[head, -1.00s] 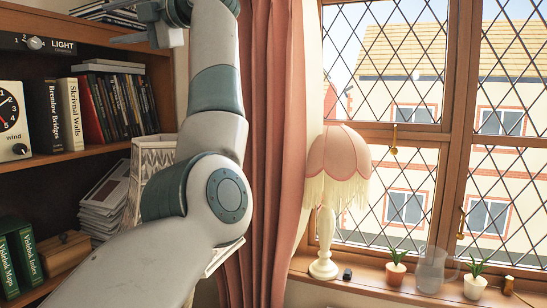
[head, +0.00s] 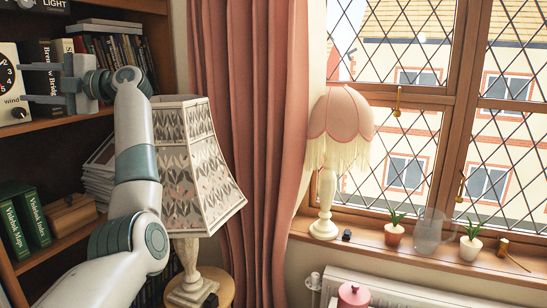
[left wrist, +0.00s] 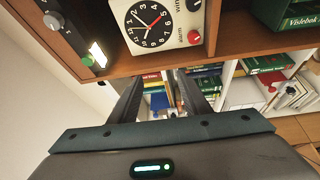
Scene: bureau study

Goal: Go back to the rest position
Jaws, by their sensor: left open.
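My left arm comes in from the left in the head view and bends up in front of the bookshelf. My left gripper (head: 24,82) points left, open, with nothing between its fingers. It is in front of the shelf with the clock (head: 8,85) and the books. In the left wrist view the two dark fingers of the left gripper (left wrist: 157,84) stand apart, with shelves of books behind them. The clock (left wrist: 150,22) shows above them there. My right gripper is in neither view.
A patterned lampshade (head: 212,165) on a cream lamp stands just right of my left arm. Green books (head: 22,222) and a wooden box (head: 70,214) sit on the lower shelf. A pink lamp (head: 340,125) and potted plants (head: 394,236) stand on the windowsill.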

